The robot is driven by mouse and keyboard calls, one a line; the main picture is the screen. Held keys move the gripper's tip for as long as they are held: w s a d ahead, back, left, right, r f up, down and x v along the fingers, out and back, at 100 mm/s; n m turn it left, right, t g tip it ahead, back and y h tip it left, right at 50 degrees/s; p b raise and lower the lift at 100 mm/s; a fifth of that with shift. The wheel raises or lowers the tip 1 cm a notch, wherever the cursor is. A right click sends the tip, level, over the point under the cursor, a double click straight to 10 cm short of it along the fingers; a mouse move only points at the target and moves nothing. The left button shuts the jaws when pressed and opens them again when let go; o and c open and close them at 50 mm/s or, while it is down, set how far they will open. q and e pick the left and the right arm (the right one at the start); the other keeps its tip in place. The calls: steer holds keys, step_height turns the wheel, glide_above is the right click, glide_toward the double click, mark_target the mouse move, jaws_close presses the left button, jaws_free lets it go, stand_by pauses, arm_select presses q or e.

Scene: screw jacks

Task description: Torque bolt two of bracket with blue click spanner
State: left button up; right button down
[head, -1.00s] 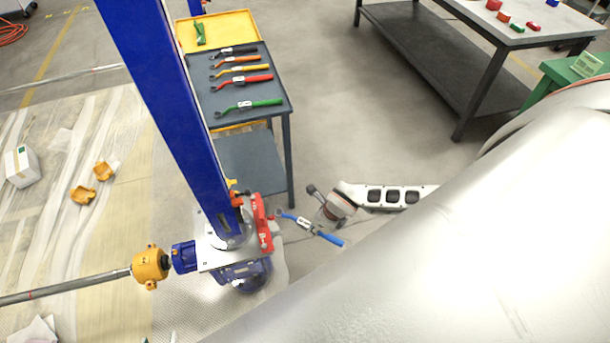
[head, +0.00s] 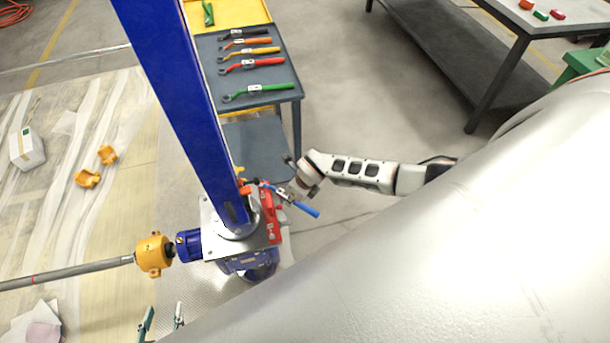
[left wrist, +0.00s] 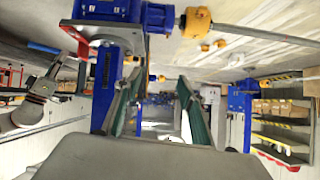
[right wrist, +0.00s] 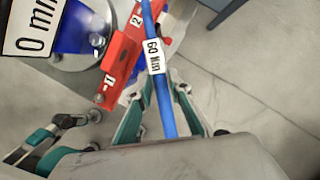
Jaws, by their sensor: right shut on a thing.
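The blue click spanner (head: 306,209) is in my right gripper (head: 288,190). Its blue handle (right wrist: 164,100), with a white "60 N m" tag, runs between that gripper's fingers in the right wrist view. The spanner reaches over the far end of the red bracket (head: 270,222), beside the blue column. Its head is out of frame in the right wrist view, so I cannot tell whether it is on a bolt. The bracket (right wrist: 122,52) has numbered white labels. My left gripper (head: 162,318) is open and empty at the bottom edge; its parted fingers (left wrist: 160,105) show in its wrist view.
The blue column (head: 180,100) rises from a screw jack with a steel plate. A yellow coupling (head: 153,255) and shaft lie left. A grey cart (head: 287,83) holds several other spanners behind. A workbench (head: 440,60) stands at the back right. Floor between them is clear.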

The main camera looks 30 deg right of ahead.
arm_select(q)
step_height(320, 180, down, 12)
steer(key=b, duration=1.5)
steer(key=shift+w+a+m, duration=0.3)
steer(key=shift+w, duration=0.05)
arm_select(e)
steer(key=w+d+n+g+y, duration=0.2)
steer(key=w+d+n, duration=0.5)
steer(key=w+n, duration=0.3)
steer(key=shift+d, duration=0.4)
steer(key=shift+r, duration=0.1)
arm_select(q)
steer(key=shift+f, duration=0.1)
arm_select(e)
steer(key=shift+s+d, duration=0.1)
steer(key=shift+d, duration=0.05)
arm_select(q)
steer(key=shift+s+f+g+b, duration=0.3)
steer(key=shift+s+f+b, duration=0.15)
steer(key=shift+f+b, duration=0.2)
arm_select(e)
steer(key=shift+f, duration=1)
steer(key=shift+r, duration=0.1)
